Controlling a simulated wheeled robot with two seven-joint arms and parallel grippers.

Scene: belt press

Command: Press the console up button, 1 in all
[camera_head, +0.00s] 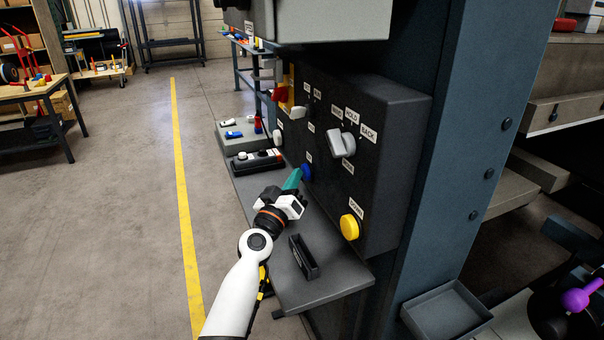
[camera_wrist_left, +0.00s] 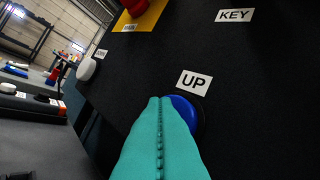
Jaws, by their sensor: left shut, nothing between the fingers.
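The console (camera_head: 385,135) is a dark box on the blue press column. Its up button (camera_head: 306,171) is a round blue button low on the console face. In the left wrist view the blue button (camera_wrist_left: 188,113) sits just below a white label reading UP (camera_wrist_left: 194,82). My left gripper (camera_head: 294,179) has teal fingers, shut and empty, with the tips at the blue button. In the left wrist view the fingers (camera_wrist_left: 160,101) cover the button's left part. I cannot tell whether the tips touch it or whether it is pushed in. My right gripper is not in view.
A yellow button (camera_head: 350,227) labelled DOWN and a grey selector knob (camera_head: 341,143) are on the same console. A red knob (camera_head: 280,94) on a yellow plate is farther along. A grey shelf (camera_head: 325,289) with a small black holder (camera_head: 303,257) lies below. Open floor is left.

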